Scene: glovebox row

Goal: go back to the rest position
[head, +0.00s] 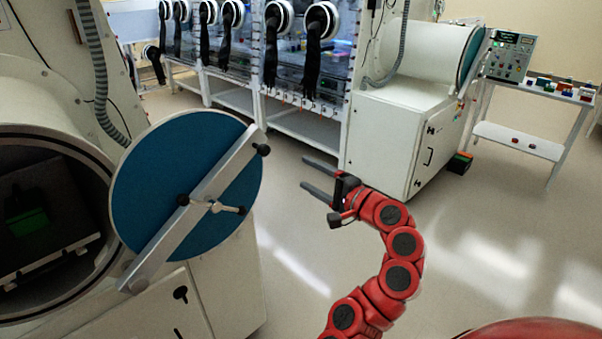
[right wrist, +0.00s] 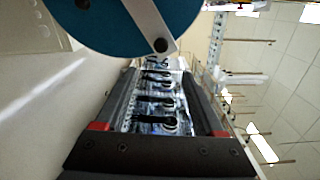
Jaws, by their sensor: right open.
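My right gripper (head: 304,172) is open and empty at the end of my red right arm, in the middle of the head view. Its two dark fingers point left toward the open round blue door (head: 185,170), with a visible gap between them and the door. In the right wrist view the two fingers of my right gripper (right wrist: 158,73) stand apart with nothing between them. The blue door (right wrist: 125,18) shows there at the top. My left gripper is not in the head view.
An open chamber (head: 45,145) at left holds a green item (head: 28,222) on a tray. Gloveboxes with black gloves (head: 272,50) line the back. A white cabinet (head: 385,140) stands behind the gripper. A shelf table (head: 520,145) is at right. Open floor (head: 480,230) lies right of my arm.

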